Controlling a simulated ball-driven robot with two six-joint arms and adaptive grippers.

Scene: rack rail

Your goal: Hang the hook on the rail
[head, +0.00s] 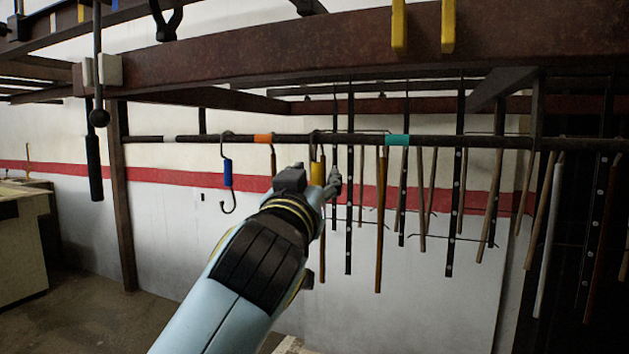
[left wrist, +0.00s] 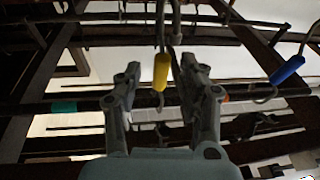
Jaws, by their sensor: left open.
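The rail (head: 355,139) is a dark horizontal bar with white, orange (head: 263,138) and teal (head: 397,140) bands. A hook with a yellow grip (head: 316,170) is at the rail between the orange and teal bands. Its top seems to loop over the rail, though my gripper hides its lower part. My left gripper (head: 313,181) is open just below the rail. In the left wrist view, the yellow grip (left wrist: 161,72) shows between its spread fingers (left wrist: 158,84); contact cannot be told. A blue-gripped hook (head: 227,173) hangs from the rail further left. My right gripper is out of view.
Several thin rods and dark perforated strips (head: 350,200) hang close together right of my gripper. A rusty beam (head: 300,50) runs above the rail. A dark post (head: 123,190) stands at the left. Space below the blue-gripped hook is clear.

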